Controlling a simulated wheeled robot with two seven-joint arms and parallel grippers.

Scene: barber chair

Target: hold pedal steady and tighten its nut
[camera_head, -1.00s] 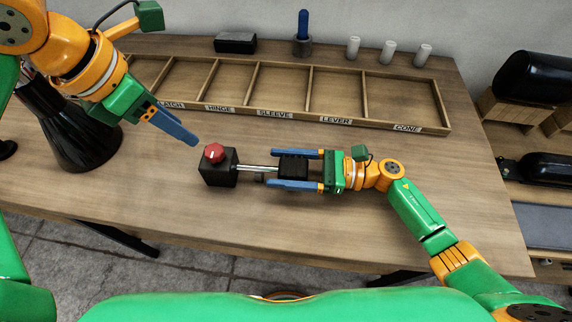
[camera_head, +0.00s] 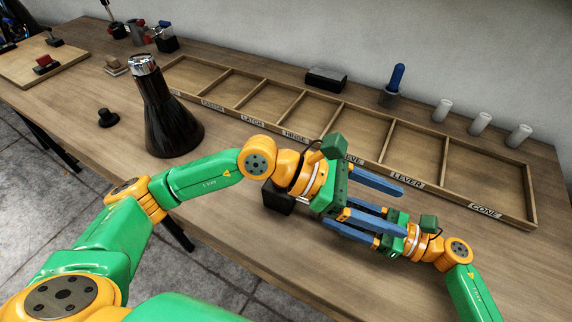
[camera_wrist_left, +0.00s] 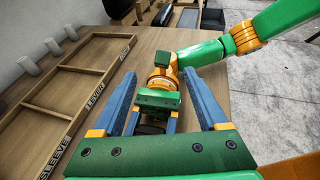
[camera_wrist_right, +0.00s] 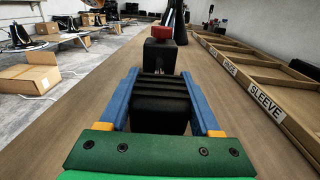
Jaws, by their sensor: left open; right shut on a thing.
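The pedal is a black ribbed block (camera_wrist_right: 160,103) between the fingers of my right gripper (camera_wrist_right: 160,75), which is shut on it. Beyond it in the right wrist view stands a black base block (camera_wrist_right: 158,56) with a red knob-like part (camera_wrist_right: 162,32) on top, possibly the nut. The base block also shows in the head view (camera_head: 278,198); its red top is hidden behind my left wrist. My left gripper (camera_head: 388,216) is open, over the right gripper. In the left wrist view its fingers (camera_wrist_left: 160,74) lie on either side of the right gripper; I cannot tell if they touch.
A divided wooden tray (camera_head: 265,125) with labelled compartments runs behind the grippers. A black cone-shaped vessel (camera_head: 167,117) stands left of them. A blue-handled tool (camera_head: 395,83), a dark block (camera_head: 326,79) and three white cylinders (camera_head: 480,123) stand behind the tray.

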